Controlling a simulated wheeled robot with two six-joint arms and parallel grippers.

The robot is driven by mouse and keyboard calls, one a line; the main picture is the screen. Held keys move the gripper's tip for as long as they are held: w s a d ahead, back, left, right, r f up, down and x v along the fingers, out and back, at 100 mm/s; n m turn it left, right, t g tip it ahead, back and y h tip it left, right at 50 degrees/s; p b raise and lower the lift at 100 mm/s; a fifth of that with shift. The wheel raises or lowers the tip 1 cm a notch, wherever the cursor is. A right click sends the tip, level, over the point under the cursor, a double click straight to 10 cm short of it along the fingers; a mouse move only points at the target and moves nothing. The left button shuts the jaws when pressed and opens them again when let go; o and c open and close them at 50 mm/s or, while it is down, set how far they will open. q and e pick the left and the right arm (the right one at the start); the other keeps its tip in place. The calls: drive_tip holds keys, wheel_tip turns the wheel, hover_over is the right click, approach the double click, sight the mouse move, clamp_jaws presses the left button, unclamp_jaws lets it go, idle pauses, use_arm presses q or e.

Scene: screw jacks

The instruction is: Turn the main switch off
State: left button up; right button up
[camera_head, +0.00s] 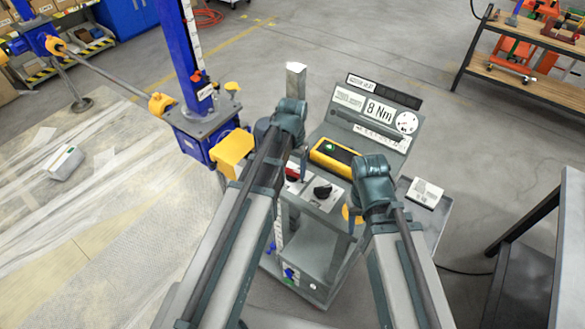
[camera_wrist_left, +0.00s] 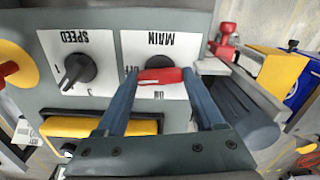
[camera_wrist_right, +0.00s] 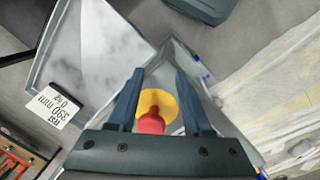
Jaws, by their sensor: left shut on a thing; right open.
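The main switch has a red handle (camera_wrist_left: 160,76) on a white plate marked MAIN (camera_wrist_left: 160,45). In the left wrist view, the handle lies roughly level across the picture, its left end beside the partly hidden OFF label. The ON label shows below it. My left gripper (camera_wrist_left: 160,80) is shut on this handle, one finger at each end. In the head view, a little red of the switch (camera_head: 292,174) shows beside my left arm. My right gripper (camera_wrist_right: 155,85) is open and empty, with a red button on a yellow disc (camera_wrist_right: 165,101) between and beyond its fingers.
A black SPEED knob (camera_wrist_left: 77,68) sits beside the main switch. A yellow handheld device (camera_head: 335,153) lies behind the panel's knobs. An 8 Nm display (camera_head: 379,110) stands at the back of the cart. A blue screw jack (camera_head: 200,120) stands to the left.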

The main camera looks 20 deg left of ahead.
sight(292, 171)
use_arm(q)
drive_tip(key=shift+m, duration=0.7)
drive_tip(key=o, duration=1.4)
drive_tip(key=shift+r, duration=0.1)
use_arm(e)
drive_tip(key=shift+r, duration=0.15)
use_arm(q)
wheel_tip(292, 171, up, 14)
drive_tip(key=p, duration=1.3)
drive_tip(key=shift+f+p, duration=0.2)
drive_tip(key=shift+p, duration=0.2)
use_arm(e)
wheel_tip(292, 171, up, 14)
drive_tip(key=shift+f, duration=0.25)
drive_tip(key=shift+s, duration=0.1)
